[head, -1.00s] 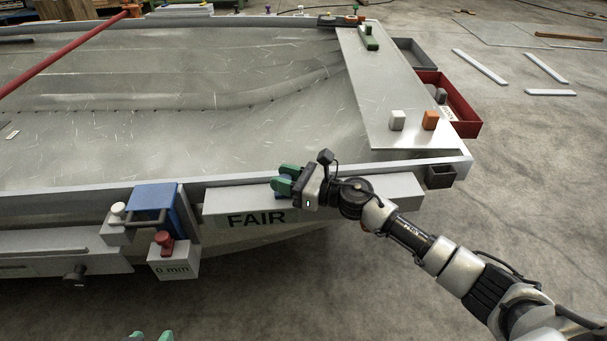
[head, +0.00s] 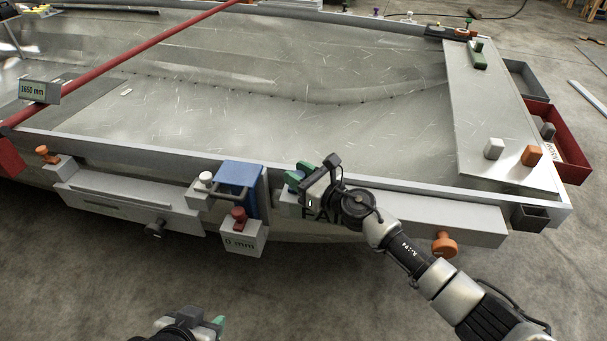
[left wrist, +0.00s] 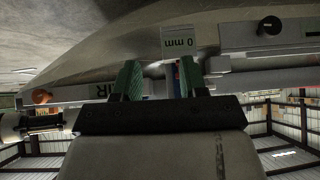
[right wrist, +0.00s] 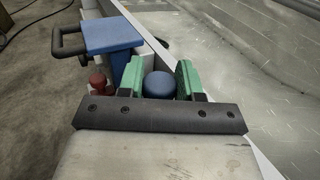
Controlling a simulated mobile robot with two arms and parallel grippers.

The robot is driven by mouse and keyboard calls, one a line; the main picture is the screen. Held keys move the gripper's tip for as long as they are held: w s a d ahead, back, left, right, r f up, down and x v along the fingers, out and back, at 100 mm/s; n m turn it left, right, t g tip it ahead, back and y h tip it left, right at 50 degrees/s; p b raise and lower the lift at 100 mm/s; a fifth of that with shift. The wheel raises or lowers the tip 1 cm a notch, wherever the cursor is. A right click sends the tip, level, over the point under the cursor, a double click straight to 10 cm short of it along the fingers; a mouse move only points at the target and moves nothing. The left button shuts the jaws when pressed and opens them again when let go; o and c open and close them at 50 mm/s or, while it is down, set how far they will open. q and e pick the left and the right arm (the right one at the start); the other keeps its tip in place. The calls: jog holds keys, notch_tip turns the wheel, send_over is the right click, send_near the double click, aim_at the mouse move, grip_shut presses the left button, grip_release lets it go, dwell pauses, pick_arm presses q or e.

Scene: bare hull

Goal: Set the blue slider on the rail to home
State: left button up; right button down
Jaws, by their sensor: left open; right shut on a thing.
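A blue block with a dark handle (head: 238,180) sits at the near edge of the hull, above a white "0 mm" box (head: 243,240) with a red knob. It also shows in the right wrist view (right wrist: 112,35). My right gripper (head: 296,177) is just right of it, over the left part of the long grey "FAIR" box (head: 470,228). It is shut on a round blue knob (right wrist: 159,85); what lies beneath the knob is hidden. My left gripper (head: 203,320) is open and empty, low in front of the hull; its wrist view shows the "0 mm" box (left wrist: 178,44) beyond the fingers.
A white knob (head: 206,180) stands left of the blue block. Orange knobs show at the left (head: 45,153) and below the grey box (head: 444,244). A red bar (head: 130,60) crosses the hull to a "1650 mm" label (head: 39,90). The floor in front is clear.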

jog(key=shift+a+r, duration=0.1)
jog(key=shift+a, duration=0.05)
jog(key=c, duration=1.1)
grip_release()
jog(key=shift+c, duration=0.2)
jog(key=o, duration=0.3)
jog(key=shift+a, duration=0.2)
pick_arm(q)
jog(key=shift+a, duration=0.1)
pick_arm(e)
jog(key=shift+o, duration=0.2)
jog(key=shift+d, duration=0.1)
jog(key=shift+d, duration=0.1)
jog(key=shift+s+d, duration=0.15)
jog(key=shift+d, duration=0.1)
pick_arm(q)
jog(key=s+g, duration=0.1)
jog(key=s+a+f+g+p, duration=0.1)
jog(key=s, duration=0.1)
jog(key=s+g, duration=0.1)
jog(key=s, duration=0.1)
jog(key=shift+a+f+g+y, duration=0.25)
jog(key=shift+a+g+y, duration=0.05)
jog(key=shift+a+y, duration=0.1)
pick_arm(e)
jog(key=v, duration=1)
